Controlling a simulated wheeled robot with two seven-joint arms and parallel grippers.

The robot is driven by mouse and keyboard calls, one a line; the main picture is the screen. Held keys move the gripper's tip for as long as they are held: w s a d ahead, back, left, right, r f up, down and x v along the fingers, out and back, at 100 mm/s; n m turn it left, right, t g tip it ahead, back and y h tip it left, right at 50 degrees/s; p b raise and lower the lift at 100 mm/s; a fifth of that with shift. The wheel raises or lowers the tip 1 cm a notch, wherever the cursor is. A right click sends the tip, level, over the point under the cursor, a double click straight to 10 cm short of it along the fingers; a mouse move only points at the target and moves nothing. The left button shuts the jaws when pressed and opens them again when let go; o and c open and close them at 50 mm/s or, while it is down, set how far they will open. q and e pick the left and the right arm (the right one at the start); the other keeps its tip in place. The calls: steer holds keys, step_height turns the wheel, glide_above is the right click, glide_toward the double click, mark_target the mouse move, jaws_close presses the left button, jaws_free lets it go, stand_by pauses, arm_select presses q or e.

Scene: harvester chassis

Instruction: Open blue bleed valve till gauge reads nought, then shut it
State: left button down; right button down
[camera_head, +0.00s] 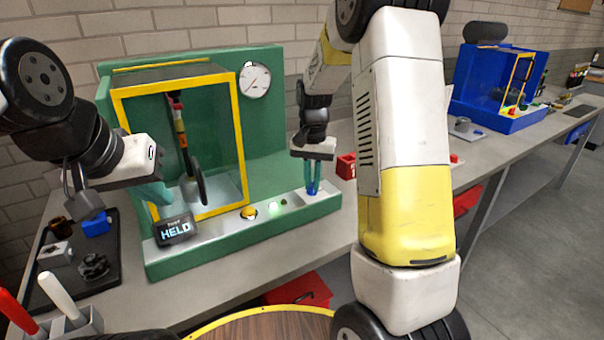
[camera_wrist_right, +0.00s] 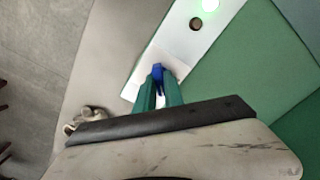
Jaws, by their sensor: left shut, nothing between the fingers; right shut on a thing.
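The blue bleed valve (camera_head: 311,190) sits at the right end of the pale control strip on the green chassis rig. My right gripper (camera_head: 312,188) comes down on it from above and is shut on it. In the right wrist view the blue valve (camera_wrist_right: 158,72) shows between the teal fingers (camera_wrist_right: 159,92); much of it is hidden. The round white gauge (camera_head: 254,79) is on the rig's back wall, its slanted needle too small to read exactly. My left gripper (camera_head: 163,196) is shut and empty just above the black display reading HELD (camera_head: 175,230).
A yellow button (camera_head: 249,212) and a lit green lamp (camera_head: 275,208) are on the strip. A yellow-framed guard (camera_head: 241,140) encloses a hanging part. A dark tray (camera_head: 105,265) with loose parts lies left. A red box (camera_head: 346,166) stands right of the rig.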

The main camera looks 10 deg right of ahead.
mark_target(312, 183)
steer(key=n, duration=0.4)
steer(key=shift+n, duration=2.3)
steer(key=c, duration=1.4)
jaws_free()
steer(key=shift+c, duration=0.2)
steer(key=shift+r, duration=3.95)
steer(key=shift+r, duration=0.1)
